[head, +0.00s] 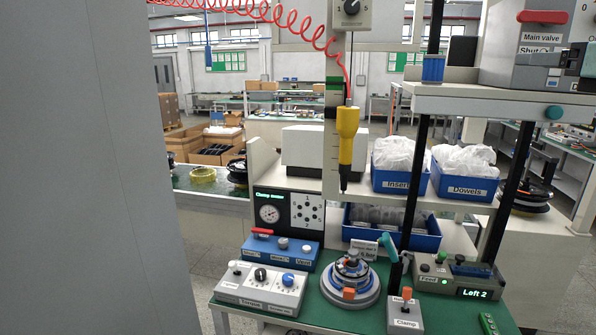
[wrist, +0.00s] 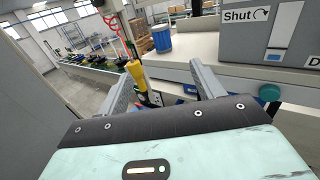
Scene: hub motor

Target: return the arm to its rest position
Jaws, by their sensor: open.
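My gripper (wrist: 165,88) shows in the wrist view. Its two grey fingers are spread wide apart, with nothing between them. Beyond the fingers are the shelf edge and the hanging yellow tool (wrist: 137,73). There the yellow tool (head: 347,135) hangs upright on a red coiled cord, above the green bench (head: 330,318). A round hub motor (head: 349,277) sits on the bench below it, apart from the gripper.
An upper shelf (head: 500,101) on black posts carries a grey main valve box (head: 525,72). Blue bins of inserts (head: 397,185) and dowels (head: 462,188) stand below. Control boxes (head: 262,288) line the bench. A large plain grey surface (head: 85,170) fills the left of the head view.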

